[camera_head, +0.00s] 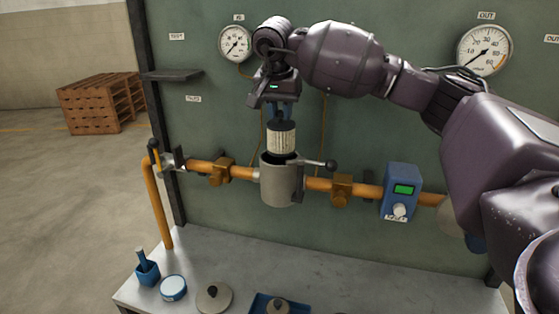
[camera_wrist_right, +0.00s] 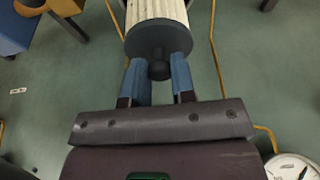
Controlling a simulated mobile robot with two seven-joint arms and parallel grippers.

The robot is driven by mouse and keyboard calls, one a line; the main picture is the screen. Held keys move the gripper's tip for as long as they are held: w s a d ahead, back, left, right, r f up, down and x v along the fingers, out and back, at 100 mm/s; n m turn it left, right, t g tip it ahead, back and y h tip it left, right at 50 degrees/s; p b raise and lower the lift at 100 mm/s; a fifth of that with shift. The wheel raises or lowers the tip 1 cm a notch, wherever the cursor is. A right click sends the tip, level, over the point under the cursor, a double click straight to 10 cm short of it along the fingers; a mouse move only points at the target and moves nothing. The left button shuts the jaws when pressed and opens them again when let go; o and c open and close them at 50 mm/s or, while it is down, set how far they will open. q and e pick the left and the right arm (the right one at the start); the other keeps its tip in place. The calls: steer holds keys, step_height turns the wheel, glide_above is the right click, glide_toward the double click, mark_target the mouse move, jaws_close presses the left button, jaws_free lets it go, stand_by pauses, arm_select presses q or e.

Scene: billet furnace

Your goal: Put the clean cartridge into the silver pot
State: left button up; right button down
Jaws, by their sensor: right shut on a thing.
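The clean cartridge (camera_head: 281,138) is a white pleated cylinder with a dark end cap and a knob on top. My right gripper (camera_head: 278,112) is shut on that knob from above and holds the cartridge upright. The silver pot (camera_head: 280,186) is open at the top and sits in the orange pipe line. The cartridge is right over the pot's mouth, its lower end level with the rim; I cannot tell whether it is just inside. The right wrist view shows the cartridge (camera_wrist_right: 157,10) with its cap between the blue fingertips (camera_wrist_right: 159,70). My left gripper is not in view.
A black-knobbed handle (camera_head: 328,165) sticks out right of the pot's rim. Brass valves (camera_head: 221,171) and a blue meter box (camera_head: 400,190) sit along the pipe. Below, the bench (camera_head: 225,262) holds a lid (camera_head: 214,298), a round tin (camera_head: 173,288) and a blue tray (camera_head: 258,303).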

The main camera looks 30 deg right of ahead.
mark_target(277, 128)
step_height(277, 128, down, 7)
steer(key=shift+f+p, duration=0.1)
steer(key=shift+p, duration=0.25)
steer(key=shift+w+f+p, duration=0.1)
steer(key=shift+f+p, duration=0.3)
steer(key=shift+f, duration=2.4)
steer(key=c, duration=1.2)
jaws_free()
steer(key=b+v, duration=0.2)
steer(key=v, duration=1)
